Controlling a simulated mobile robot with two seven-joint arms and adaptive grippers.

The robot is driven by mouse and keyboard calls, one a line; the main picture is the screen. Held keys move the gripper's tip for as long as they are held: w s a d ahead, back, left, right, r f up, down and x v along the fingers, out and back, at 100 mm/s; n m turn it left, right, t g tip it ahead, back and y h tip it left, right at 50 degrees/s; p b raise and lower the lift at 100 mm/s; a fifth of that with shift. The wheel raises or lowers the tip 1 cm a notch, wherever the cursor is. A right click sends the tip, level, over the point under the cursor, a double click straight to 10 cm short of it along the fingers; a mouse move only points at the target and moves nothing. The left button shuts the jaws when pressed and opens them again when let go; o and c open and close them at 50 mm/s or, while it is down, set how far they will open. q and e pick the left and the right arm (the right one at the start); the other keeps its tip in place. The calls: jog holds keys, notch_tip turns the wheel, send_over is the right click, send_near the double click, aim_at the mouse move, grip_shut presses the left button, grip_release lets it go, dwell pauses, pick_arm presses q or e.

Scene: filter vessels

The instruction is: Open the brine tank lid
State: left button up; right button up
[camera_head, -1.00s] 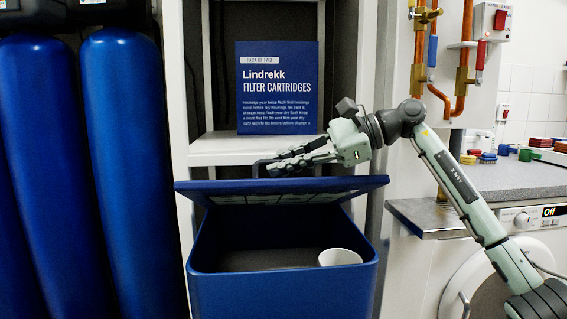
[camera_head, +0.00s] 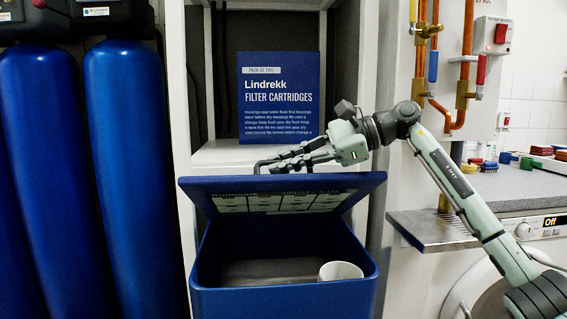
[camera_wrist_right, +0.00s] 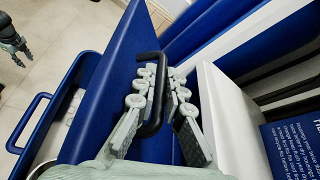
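The blue brine tank (camera_head: 285,300) stands at the bottom centre of the head view. Its blue lid (camera_head: 340,182) is raised at the front and tilted, with a pale printed label (camera_head: 270,203) on its underside. The black lid handle (camera_head: 262,164) also shows in the right wrist view (camera_wrist_right: 157,105). My right gripper (camera_head: 272,161) is above the lid. In the wrist view its fingers (camera_wrist_right: 157,85) lie close on both sides of the handle bar, shut on it. A gripper that looks like my left one (camera_wrist_right: 14,42) hangs apart over the floor; its opening is unclear.
A white cup-like piece (camera_head: 341,271) is inside the tank. A blue filter cartridge box (camera_head: 279,98) stands on the shelf behind the lid. Tall blue vessels (camera_head: 140,180) stand left. A metal ledge (camera_head: 432,231) and counter are right, under my right arm.

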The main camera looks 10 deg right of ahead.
jog(key=shift+o, duration=0.8)
jog(key=v, duration=1.2)
